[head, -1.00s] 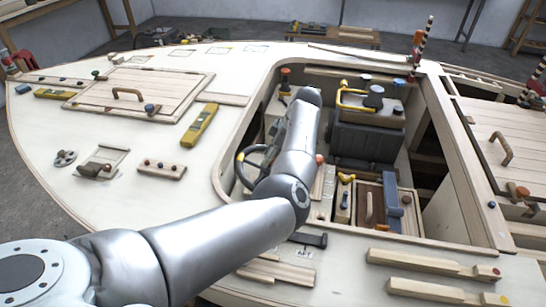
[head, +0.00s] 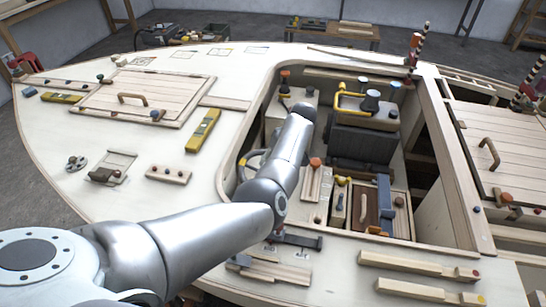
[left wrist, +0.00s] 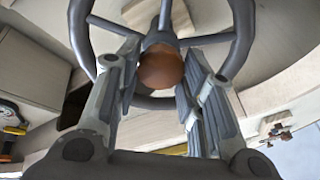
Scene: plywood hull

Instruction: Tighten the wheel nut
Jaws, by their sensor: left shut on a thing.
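The wheel nut (left wrist: 162,70) is a round orange-brown knob at the hub of a grey spoked steering wheel (left wrist: 80,40) in the left wrist view. My left gripper (left wrist: 163,58) has a finger on each side of the nut and is shut on it. In the head view the wheel (head: 247,163) shows only in part at the left side of the cockpit opening, beside my left arm. The arm hides the nut and the gripper there. My right gripper is in neither view.
The cockpit opening has a raised rim (head: 232,150) around my arm. Inside stand a dark box (head: 362,143) with a yellow handle and a tray with a blue bar (head: 384,190). Wooden bars (head: 410,265) lie on the front deck. A yellow level (head: 203,130) lies left.

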